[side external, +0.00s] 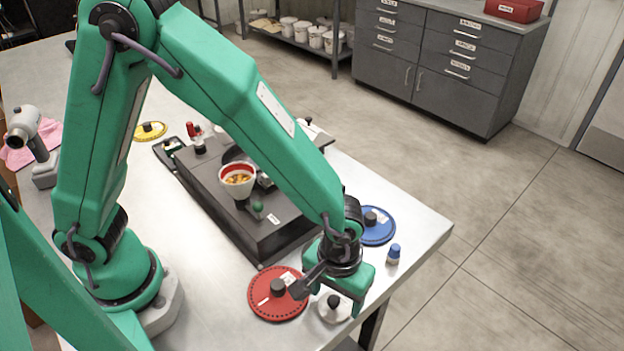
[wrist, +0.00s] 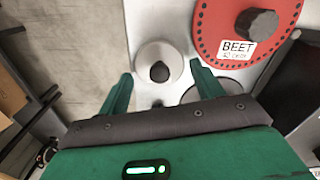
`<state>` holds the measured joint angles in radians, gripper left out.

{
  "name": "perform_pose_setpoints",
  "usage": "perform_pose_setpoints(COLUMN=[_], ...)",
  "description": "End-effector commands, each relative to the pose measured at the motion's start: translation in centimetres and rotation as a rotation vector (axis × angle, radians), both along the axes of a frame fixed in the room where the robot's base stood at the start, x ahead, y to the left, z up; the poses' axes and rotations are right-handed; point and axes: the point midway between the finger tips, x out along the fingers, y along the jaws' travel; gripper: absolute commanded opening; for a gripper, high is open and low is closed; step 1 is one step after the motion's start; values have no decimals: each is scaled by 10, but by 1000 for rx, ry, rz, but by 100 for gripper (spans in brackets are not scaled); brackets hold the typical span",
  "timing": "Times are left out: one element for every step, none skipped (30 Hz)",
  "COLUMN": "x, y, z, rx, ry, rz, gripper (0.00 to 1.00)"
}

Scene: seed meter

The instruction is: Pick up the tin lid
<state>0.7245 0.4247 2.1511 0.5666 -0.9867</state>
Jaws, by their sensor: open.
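The tin lid (side external: 330,312) is a small pale round disc with a black knob, lying near the table's front edge. It also shows in the wrist view (wrist: 172,52), top centre, with its knob upward. My gripper (side external: 322,296) is above the lid in the side view and hides part of it. In the wrist view my gripper (wrist: 161,77) is open, with one green finger on each side of the lid's near part. The jaws hold nothing. I cannot tell the height of the fingertips above the lid.
A red seed plate (side external: 264,304) with a black hub lies close beside the lid; its label reads BEET in the wrist view (wrist: 212,20). A blue plate (side external: 384,230), a blue-capped bottle (side external: 393,254) and the dark seed meter base (side external: 232,212) are farther back.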

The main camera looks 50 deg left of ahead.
Motion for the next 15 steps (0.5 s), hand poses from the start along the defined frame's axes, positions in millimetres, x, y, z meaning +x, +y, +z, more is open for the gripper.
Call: perform_pose_setpoints(x=[0,0,0,0,0,0,0,0,0,0,0,0,0,0,0], y=[0,0,0,0,0,0,0,0,0,0,0,0,0,0,0], z=[-5,-7,-9,-10,-11,-11,-11,-12,-11,-11,-11,-11,-11,-11,-11], rx=[1,1,1,1,0,0,-1,-1,-1,-1,-1,-1,-1,-1,-1], ry=[1,1,1,1,0,0,-1,-1,-1,-1,-1,-1,-1,-1,-1], rz=[0,0,0,0,0,0,0,0,0,0,0,0,0,0,0], gripper=[66,66,66,66,66,66,66,66,66,66,66,66,66,66,66])
